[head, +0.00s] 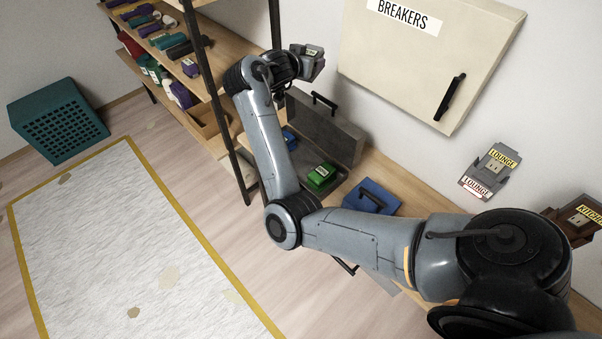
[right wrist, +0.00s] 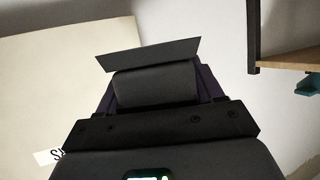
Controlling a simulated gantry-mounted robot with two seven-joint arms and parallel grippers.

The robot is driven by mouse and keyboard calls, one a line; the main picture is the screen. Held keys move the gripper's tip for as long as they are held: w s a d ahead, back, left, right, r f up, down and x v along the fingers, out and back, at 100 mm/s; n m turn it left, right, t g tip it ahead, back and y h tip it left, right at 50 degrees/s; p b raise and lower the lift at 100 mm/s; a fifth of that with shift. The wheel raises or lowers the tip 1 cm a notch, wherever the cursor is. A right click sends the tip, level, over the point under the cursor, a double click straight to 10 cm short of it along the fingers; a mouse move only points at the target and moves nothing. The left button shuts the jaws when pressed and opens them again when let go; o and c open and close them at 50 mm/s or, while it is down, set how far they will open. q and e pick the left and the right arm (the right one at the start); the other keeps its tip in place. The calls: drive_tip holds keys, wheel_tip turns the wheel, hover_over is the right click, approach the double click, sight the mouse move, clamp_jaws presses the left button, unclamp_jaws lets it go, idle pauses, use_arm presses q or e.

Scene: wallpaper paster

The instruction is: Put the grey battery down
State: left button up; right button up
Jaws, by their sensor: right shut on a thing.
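My right gripper (head: 296,66) is raised in front of the wall, above and behind the open toolbox. It is shut on the grey battery (head: 314,58), a small grey block with a green-edged label, held clear of any surface. In the right wrist view a grey block (right wrist: 155,86), seemingly the battery, sits between the dark fingers, with a flat dark plate across its far end. My left gripper is in neither view.
An open grey toolbox (head: 325,128) on the wooden bench holds a green battery (head: 321,175) and a blue one (head: 289,138). A blue case (head: 372,196) stands beside it. The breaker panel (head: 425,55), shelf rack (head: 200,85) and teal crate (head: 58,118) surround the area.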

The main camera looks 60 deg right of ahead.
wheel_tip(320, 180, down, 8)
drive_tip(key=s+m+g+b, duration=0.1)
drive_tip(key=m+g+b, duration=0.2)
drive_tip(key=b, duration=0.1)
drive_tip(key=m+g+b, duration=0.1)
drive_tip(key=g+b, duration=0.1)
drive_tip(key=b, duration=1)
hover_over(301, 164)
wheel_tip(301, 164, down, 19)
wheel_tip(301, 164, down, 7)
drive_tip(key=shift+r+b, duration=0.1)
drive_tip(key=shift+b, duration=0.3)
drive_tip(key=shift+f+b, duration=0.4)
drive_tip(key=shift+f, duration=1.7)
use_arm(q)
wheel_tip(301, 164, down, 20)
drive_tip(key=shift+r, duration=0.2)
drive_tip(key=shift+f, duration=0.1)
